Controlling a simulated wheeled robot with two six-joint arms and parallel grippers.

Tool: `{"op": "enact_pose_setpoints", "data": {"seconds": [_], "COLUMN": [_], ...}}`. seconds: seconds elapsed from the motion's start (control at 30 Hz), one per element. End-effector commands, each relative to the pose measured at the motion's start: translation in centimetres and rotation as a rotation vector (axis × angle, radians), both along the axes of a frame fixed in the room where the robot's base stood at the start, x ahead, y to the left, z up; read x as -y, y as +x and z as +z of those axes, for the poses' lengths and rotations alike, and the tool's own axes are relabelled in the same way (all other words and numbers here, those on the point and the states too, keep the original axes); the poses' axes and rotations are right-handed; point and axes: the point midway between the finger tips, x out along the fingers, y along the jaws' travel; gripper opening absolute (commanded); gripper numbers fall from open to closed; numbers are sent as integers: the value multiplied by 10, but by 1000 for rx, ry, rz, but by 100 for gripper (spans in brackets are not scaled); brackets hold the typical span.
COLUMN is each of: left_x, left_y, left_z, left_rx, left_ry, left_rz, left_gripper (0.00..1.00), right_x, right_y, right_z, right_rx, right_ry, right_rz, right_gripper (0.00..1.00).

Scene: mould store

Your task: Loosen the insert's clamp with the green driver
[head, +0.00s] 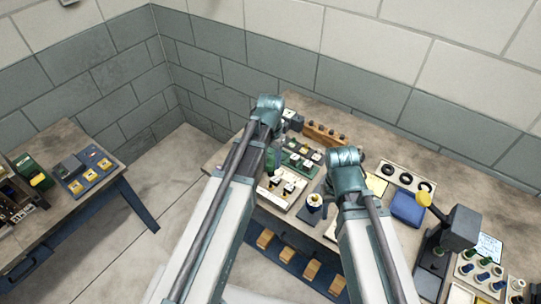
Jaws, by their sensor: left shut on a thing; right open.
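My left gripper (268,140) is over the left part of the workbench, its fingers mostly hidden behind its own wrist. It is shut on a green upright shape (270,161) that shows just below the wrist and looks like the green driver. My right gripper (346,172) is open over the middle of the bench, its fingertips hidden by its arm. A pale tray (296,204) with small dark and white parts lies between the arms. A green tray (291,163) with small white-topped parts lies behind it. I cannot tell which part is the insert or its clamp.
A wooden rack (322,136) stands at the back. A side table (80,205) stands left, with floor between.

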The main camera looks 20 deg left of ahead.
Motion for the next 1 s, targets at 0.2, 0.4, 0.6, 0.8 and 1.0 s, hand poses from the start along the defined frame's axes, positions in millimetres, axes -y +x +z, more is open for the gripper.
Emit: {"op": "enact_pose_setpoints", "data": {"seconds": [0.2,0.4,0.6,0.8,1.0], "left_x": [-1,-1,-1,-1,-1], "left_y": [0,0,0,0,0], "left_z": [-6,-20,-38,-51,-53], "left_rx": [0,0,0,0,0], "left_ry": [0,0,0,0,0], "left_rz": [0,0,0,0,0], "left_gripper": [0,0,0,0,0], "right_x": [0,0,0,0,0], "right_y": [0,0,0,0,0], "right_z": [-7,-20,-38,-51,-53], "right_rx": [0,0,0,0,0], "right_ry": [0,-1,-2,-2,-2], "right_rz": [1,4,8,9,9], "right_gripper": [50,50,50,50,50]}}
